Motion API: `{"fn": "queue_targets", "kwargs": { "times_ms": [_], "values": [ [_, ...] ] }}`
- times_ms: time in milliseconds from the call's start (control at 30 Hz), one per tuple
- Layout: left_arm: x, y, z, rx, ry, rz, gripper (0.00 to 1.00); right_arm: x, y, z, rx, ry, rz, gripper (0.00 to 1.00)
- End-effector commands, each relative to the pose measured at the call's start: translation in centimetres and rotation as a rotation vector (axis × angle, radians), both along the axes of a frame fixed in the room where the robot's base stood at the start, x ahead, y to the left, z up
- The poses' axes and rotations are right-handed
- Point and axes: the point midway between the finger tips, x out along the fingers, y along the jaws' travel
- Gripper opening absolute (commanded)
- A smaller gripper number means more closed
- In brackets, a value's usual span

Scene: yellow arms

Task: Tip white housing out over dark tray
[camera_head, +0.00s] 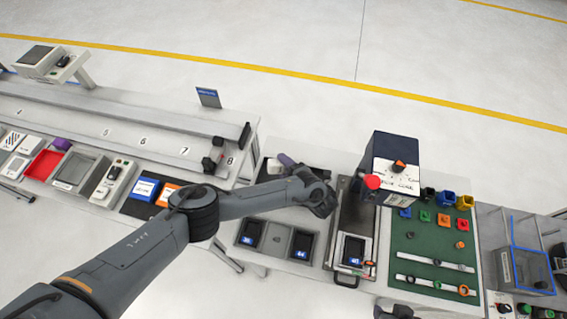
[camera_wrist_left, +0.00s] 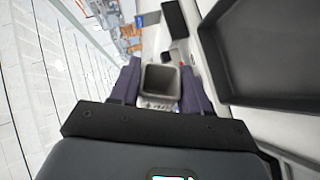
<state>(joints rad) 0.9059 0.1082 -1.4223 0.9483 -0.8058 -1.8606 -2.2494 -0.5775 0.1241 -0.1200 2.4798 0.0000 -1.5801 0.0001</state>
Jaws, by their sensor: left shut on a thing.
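My left gripper (camera_head: 283,163) is above the bench, over or near a dark tray (camera_head: 318,174) whose near part my arm hides. In the left wrist view my left gripper (camera_wrist_left: 160,88) has its two dark purple fingers shut on the sides of a small housing with an open top (camera_wrist_left: 160,101). Its rim is light grey and its inside is dark. In the head view the white housing (camera_head: 273,167) shows only as a small pale patch beside the fingers. A large dark tray (camera_wrist_left: 270,50) fills the right of the wrist view. My right gripper cannot be made out.
A dark blue machine (camera_head: 393,150) with a red button stands right of my gripper. Dark fixtures (camera_head: 277,240) lie on the near bench. A rail (camera_head: 120,125) with numbered places is at the left.

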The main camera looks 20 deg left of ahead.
Motion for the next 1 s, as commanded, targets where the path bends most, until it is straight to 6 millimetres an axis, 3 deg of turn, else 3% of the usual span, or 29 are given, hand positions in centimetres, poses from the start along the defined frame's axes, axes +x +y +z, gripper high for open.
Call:
{"fn": "queue_targets", "kwargs": {
  "times_ms": [33,100,333,567,700,1000],
  "values": [
    [0.0,0.3,1.2,-0.056,-0.032,0.0,0.17,0.0,0.0,1.3,0.001,0.0,-0.001,0.43],
    [0.0,0.3,1.8,-0.143,-0.083,0.0,0.17,-0.1,0.1,1.9,0.002,0.001,-0.001,0.43],
    [0.0,0.3,3.3,-0.414,-0.241,0.0,0.17,-0.1,0.2,2.2,0.007,0.002,-0.004,0.43],
    [-0.2,0.7,5.1,-0.695,-0.408,-0.001,0.17,-0.1,0.2,1.0,0.008,0.005,-0.005,0.43],
    [-0.6,1.4,5.0,-0.873,-0.51,-0.001,0.17,-0.1,0.1,-0.9,0.007,0.002,-0.005,0.43],
    [-1.1,2.1,5.4,-1.072,-0.625,0.0,0.17,-0.1,0.1,-4.6,0.002,0.004,-0.001,0.43]
  ]
}}
